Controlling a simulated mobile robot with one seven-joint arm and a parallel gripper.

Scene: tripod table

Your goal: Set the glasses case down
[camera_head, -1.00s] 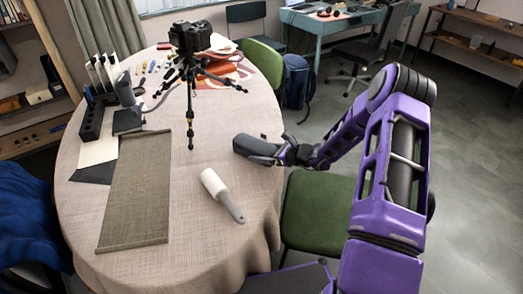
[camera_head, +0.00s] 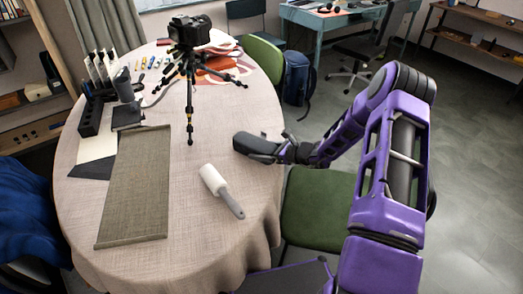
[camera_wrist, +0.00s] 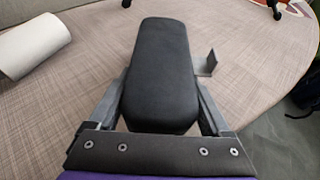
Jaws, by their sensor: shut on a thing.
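The glasses case (camera_head: 254,146) is a dark grey, rounded, oblong case. My gripper (camera_head: 281,154) is shut on its near end, at the right edge of the round table. In the wrist view the case (camera_wrist: 160,70) lies lengthwise between the two fingers (camera_wrist: 163,100) and points away from me. The case is over the tablecloth (camera_head: 205,150); I cannot tell whether its underside touches the cloth. A small grey bracket-like piece (camera_wrist: 207,64) shows just right of the case in the wrist view.
A white lint roller (camera_head: 214,181) lies nearer on the table and shows at left in the wrist view (camera_wrist: 32,45). A camera on a tripod (camera_head: 190,75) stands behind. A woven runner (camera_head: 135,190) lies at left. A green chair (camera_head: 315,212) stands beside the table.

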